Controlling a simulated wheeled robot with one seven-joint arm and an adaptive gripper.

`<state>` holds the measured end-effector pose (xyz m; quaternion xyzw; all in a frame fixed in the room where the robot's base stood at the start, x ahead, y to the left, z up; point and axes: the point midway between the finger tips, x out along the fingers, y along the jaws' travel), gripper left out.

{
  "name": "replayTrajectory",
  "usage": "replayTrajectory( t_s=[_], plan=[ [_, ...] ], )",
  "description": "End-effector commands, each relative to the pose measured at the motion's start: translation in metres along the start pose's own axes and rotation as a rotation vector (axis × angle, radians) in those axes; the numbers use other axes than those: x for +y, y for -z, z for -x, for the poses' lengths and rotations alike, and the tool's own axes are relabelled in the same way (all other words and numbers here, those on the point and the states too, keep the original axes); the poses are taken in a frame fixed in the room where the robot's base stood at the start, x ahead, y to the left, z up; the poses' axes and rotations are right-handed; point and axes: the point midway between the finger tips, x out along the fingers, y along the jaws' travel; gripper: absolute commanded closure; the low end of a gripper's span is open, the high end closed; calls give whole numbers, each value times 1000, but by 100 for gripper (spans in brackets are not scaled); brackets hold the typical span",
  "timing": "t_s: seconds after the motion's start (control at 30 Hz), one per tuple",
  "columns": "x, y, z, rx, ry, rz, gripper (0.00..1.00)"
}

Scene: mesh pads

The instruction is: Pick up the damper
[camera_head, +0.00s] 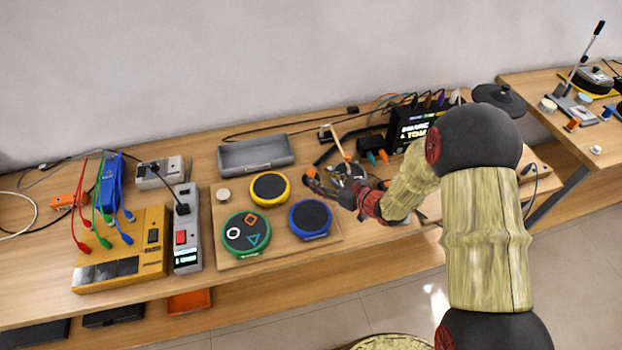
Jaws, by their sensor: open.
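No piece is clearly recognisable as the damper; a small cream round piece (223,196) at the back left of the wooden pad board (219,262) may be it. The board carries a yellow-rimmed pad (269,188), a blue-rimmed pad (310,218) and a green-rimmed pad (246,234) with coloured symbols. My gripper (320,184) is open, low over the table at the board's right side, right of the yellow pad and apart from the cream piece. My wrist hides part of the table there, and small details between the fingers are unclear.
A grey tray (256,168) lies behind the board. A power strip (186,250) and a yellow box with cables (130,252) stand left. A light stick (340,143) rises behind my gripper, near a dark display box (413,130). Another table (550,88) stands right.

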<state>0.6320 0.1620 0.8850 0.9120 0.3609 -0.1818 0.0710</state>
Motion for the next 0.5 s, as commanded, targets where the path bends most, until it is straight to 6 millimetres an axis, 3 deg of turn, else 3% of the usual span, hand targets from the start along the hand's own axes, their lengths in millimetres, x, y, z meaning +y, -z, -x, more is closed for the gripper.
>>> replayTrajectory(
  t_s=[0.37, 0.5],
  plan=[
    [4, -3, -35, 1, -1, 2, 57],
    [7, -6, -56, 1, 0, 1, 57]
  ],
)
